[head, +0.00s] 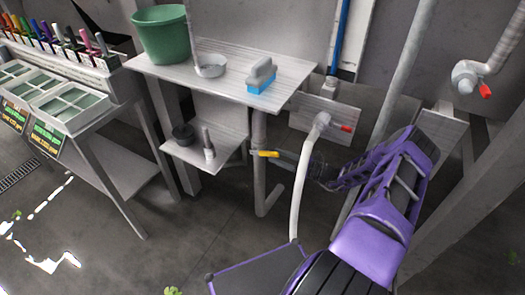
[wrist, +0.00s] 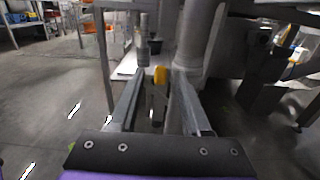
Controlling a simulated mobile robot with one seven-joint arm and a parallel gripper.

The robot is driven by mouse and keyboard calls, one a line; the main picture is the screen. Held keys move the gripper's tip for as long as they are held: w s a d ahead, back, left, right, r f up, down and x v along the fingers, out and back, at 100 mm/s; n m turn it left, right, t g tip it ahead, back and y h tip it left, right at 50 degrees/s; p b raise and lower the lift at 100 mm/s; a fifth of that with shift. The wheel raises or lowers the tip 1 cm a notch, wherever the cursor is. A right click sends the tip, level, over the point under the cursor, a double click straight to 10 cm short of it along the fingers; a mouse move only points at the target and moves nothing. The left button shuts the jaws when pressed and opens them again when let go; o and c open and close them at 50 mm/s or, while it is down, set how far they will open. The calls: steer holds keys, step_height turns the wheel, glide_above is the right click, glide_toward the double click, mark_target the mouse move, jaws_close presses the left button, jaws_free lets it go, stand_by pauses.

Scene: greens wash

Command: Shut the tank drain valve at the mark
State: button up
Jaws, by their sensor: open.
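A yellow valve lever (head: 268,153) sticks out to the right from a grey vertical drain pipe (head: 260,180) below the bench. My gripper (wrist: 156,88) is open, a finger on either side of the lever. I cannot tell whether either finger touches it. I cannot make out the mark.
A white hose (head: 301,180) hangs from a red-handled tap (head: 322,122), close to my arm. A low shelf (head: 212,160) with a dark pot and a small bottle is left of the pipe. The bench (head: 225,75) overhangs. Floor is open at lower left.

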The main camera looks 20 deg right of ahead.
mark_target(263, 154)
steer(key=x, duration=0.6)
steer(key=shift+w+a, duration=0.25)
steer(key=shift+w, duration=0.05)
jaws_close()
stand_by(1.1)
